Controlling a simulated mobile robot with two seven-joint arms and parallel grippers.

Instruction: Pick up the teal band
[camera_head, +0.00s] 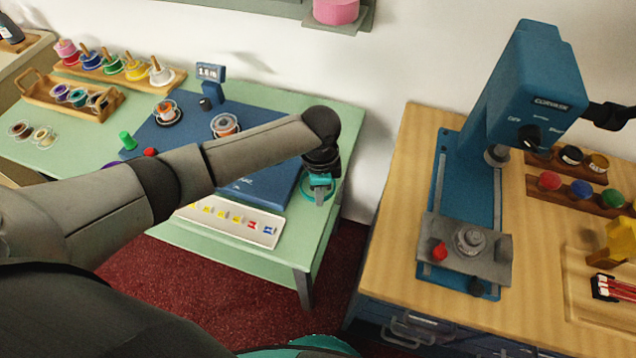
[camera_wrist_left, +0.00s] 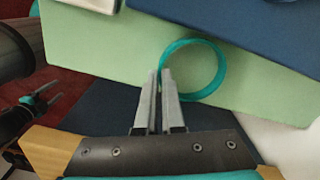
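The teal band (camera_head: 306,193) is a thin ring at the right end of the green table, beside the blue mat. In the left wrist view the band (camera_wrist_left: 222,68) shows as an open circle over the green top. My left gripper (camera_head: 320,181) is over it, pointing down. In the wrist view its fingertips (camera_wrist_left: 160,74) are close together with the band's left wall between them. I cannot tell whether the band touches the table. My right gripper (camera_wrist_left: 45,98) shows small at the left of the wrist view, its fingers apart and empty.
The blue mat (camera_head: 262,187) carries spools and a small display (camera_head: 210,73). A pale strip tray (camera_head: 230,224) lies at the table's front. Wooden racks (camera_head: 75,98) stand at the far left. A wooden bench with a blue press (camera_head: 530,90) stands to the right, across a gap.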

